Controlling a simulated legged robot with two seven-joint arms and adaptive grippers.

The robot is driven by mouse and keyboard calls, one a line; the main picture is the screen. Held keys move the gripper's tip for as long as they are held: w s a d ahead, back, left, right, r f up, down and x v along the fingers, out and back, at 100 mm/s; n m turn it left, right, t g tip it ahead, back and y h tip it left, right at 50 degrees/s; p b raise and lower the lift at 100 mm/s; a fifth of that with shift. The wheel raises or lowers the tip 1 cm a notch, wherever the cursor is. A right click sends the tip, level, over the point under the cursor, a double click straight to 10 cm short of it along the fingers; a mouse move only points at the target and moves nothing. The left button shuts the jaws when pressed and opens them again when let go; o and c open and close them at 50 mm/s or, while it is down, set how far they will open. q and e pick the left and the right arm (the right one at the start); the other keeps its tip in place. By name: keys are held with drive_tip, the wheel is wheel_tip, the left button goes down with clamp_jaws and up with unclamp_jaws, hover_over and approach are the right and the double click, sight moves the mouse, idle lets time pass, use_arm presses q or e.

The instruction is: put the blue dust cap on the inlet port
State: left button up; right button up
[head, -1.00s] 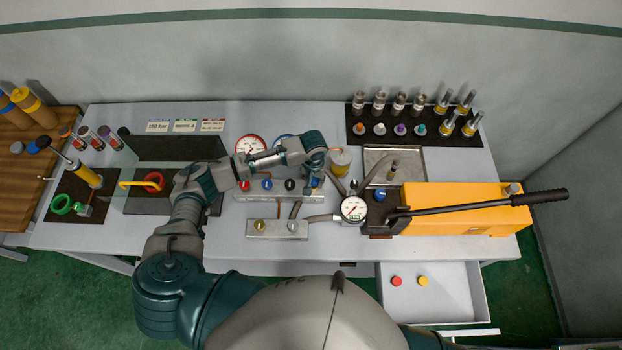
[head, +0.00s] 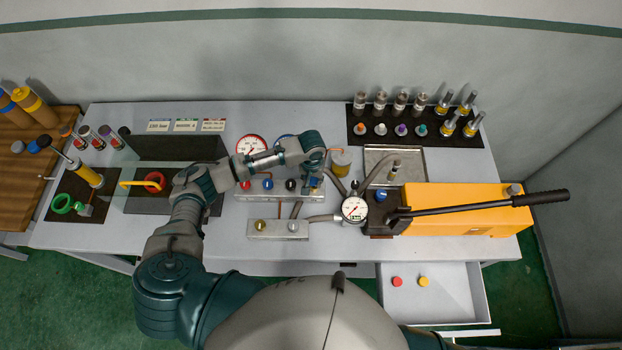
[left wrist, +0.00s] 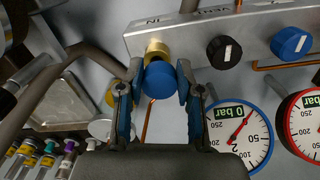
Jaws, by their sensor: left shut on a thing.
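The blue dust cap (left wrist: 162,80) is between the two fingers of my left gripper (left wrist: 158,88), which is shut on it. The brass inlet port (left wrist: 157,48) is directly behind the cap in the left wrist view, at the end of the grey manifold near the upside-down "IN" mark. The cap overlaps the port there, and I cannot tell if it is seated or just against it. In the head view my left gripper (head: 316,181) is at the right end of the manifold (head: 245,197), and its wrist hides most of the cap and port. My right gripper is not in view.
A black knob (left wrist: 223,50) and a blue knob (left wrist: 290,42) stand beside the port on the manifold. Two gauges lie close to my gripper, one blue-rimmed (left wrist: 239,133). A yellow pump (head: 455,208) and hoses are to the right. An open drawer (head: 450,300) holds red and yellow caps.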

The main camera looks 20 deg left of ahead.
use_arm(q)
drive_tip(key=shift+f, duration=0.25)
drive_tip(key=shift+a+f, duration=0.25)
drive_tip(key=shift+a, duration=0.05)
drive_tip(key=shift+a+f, duration=0.25)
drive_tip(key=shift+a, duration=0.05)
drive_tip(key=shift+f, duration=0.1)
drive_tip(key=shift+d+r, duration=0.35)
drive_tip(key=shift+r, duration=0.05)
drive_tip(key=shift+d+r, duration=0.15)
drive_tip(key=shift+r, duration=0.25)
drive_tip(key=shift+a, duration=0.2)
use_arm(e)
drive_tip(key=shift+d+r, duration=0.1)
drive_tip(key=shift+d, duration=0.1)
use_arm(q)
drive_tip(key=shift+a, duration=0.1)
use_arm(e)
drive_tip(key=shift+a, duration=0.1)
